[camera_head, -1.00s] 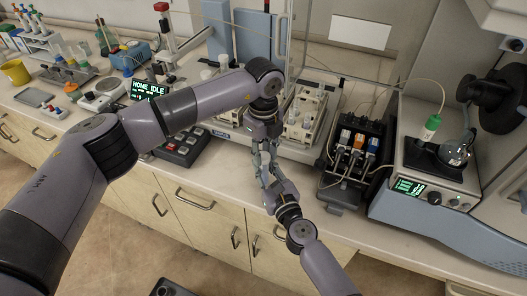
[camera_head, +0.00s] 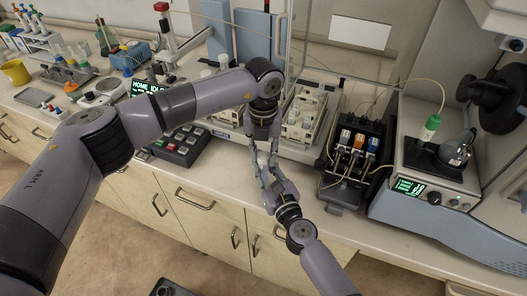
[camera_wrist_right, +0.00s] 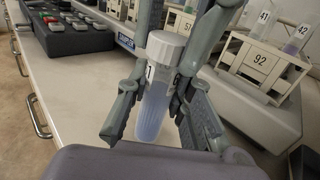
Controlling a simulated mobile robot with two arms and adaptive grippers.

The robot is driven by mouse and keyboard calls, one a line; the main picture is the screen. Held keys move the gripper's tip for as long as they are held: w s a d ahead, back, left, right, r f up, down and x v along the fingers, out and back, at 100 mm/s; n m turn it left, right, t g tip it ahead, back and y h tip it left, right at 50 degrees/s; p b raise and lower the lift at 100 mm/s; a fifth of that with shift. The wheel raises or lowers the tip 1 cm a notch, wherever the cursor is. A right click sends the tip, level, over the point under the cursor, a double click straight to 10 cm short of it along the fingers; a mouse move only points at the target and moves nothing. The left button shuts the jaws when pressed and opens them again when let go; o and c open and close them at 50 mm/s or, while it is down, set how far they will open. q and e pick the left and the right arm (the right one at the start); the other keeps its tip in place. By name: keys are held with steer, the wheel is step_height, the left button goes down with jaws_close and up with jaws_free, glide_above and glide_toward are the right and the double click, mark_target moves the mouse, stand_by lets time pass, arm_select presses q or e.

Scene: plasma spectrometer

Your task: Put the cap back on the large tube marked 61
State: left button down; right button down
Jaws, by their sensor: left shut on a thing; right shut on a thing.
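The large tube (camera_wrist_right: 152,112) is translucent with bluish contents and stands nearly upright in the right wrist view. A label on it is partly hidden; a 1 shows. My right gripper (camera_head: 269,181) is shut around the tube's body. The white cap (camera_wrist_right: 164,49) sits at the tube's mouth; I cannot tell whether it is threaded on. My left gripper (camera_head: 265,146) comes down from above, its fingers shut on the cap's sides. In the head view the grippers mostly hide the tube and cap.
A rack marked 92 (camera_wrist_right: 257,62) with tubes marked 41 and 42 stands at the right of the wrist view. A keypad (camera_head: 181,145) is left of the grippers. A pump unit (camera_head: 352,160) is right. The counter's front strip (camera_head: 225,178) is clear.

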arm_select(q)
steer(key=c, duration=1.3)
jaws_free()
steer(key=shift+r, duration=2.25)
step_height(320, 180, up, 4)
steer(key=n, duration=0.5)
steer(key=shift+f+n, duration=0.25)
steer(key=shift+n, duration=0.15)
steer(key=shift+f, duration=4)
